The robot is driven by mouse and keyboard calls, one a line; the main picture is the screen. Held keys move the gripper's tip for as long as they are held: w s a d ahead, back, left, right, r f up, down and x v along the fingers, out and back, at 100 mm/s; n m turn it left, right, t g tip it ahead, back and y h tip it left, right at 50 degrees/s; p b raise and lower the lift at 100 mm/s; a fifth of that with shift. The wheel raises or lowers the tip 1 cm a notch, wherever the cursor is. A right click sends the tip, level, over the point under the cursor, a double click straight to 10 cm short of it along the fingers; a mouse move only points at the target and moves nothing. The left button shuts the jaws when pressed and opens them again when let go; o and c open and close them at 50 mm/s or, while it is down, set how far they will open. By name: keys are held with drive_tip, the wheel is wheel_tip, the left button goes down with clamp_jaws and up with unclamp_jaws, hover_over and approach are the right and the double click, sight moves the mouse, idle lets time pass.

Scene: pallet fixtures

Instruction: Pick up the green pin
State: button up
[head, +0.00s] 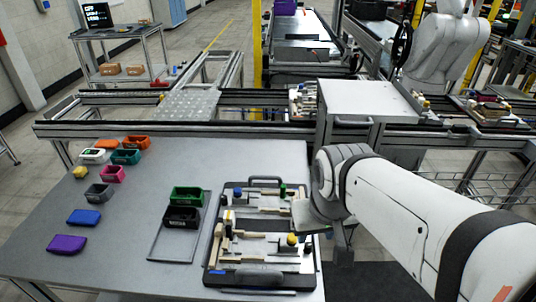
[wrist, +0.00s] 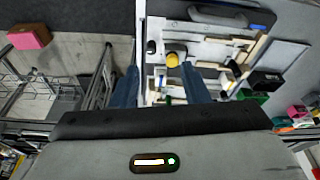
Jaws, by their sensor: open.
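The green pin (head: 283,189) stands upright at the far right of the pallet board (head: 212,262), near its back edge in the head view. A small green spot between my fingers in the wrist view (wrist: 168,100) looks like the same pin, mostly hidden by my gripper body. My gripper (head: 312,214) is over the right edge of the board, and its fingertips are hard to see there. In the wrist view my gripper (wrist: 163,82) has its two blue fingers spread apart with nothing held between them. A yellow-topped pin (wrist: 172,60) shows beyond the fingertips.
The board also carries a blue pin (head: 237,192) and light wooden blocks. A green bin (head: 187,195) and a black bin (head: 181,216) stand left of it. Several coloured bins and blocks lie further left on the table (head: 120,275). The table's right edge is close to my gripper.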

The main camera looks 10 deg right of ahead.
drive_tip(key=w+f+n+b, duration=0.1)
drive_tip(key=w+f+b, duration=0.15)
drive_tip(key=w, duration=1.05)
drive_tip(key=t+b, duration=0.1)
approach(283, 186)
wheel_tip(283, 186, down, 2)
drive_tip(key=shift+t+y, duration=0.3)
drive_tip(key=x, duration=0.4)
drive_tip(key=p+x, duration=0.1)
drive_tip(key=x, duration=0.3)
drive_tip(key=shift+w+d+f, duration=0.1)
drive_tip(key=shift+w+d, duration=0.15)
drive_tip(key=shift+w, duration=0.05)
drive_tip(key=shift+c, duration=0.3)
clamp_jaws()
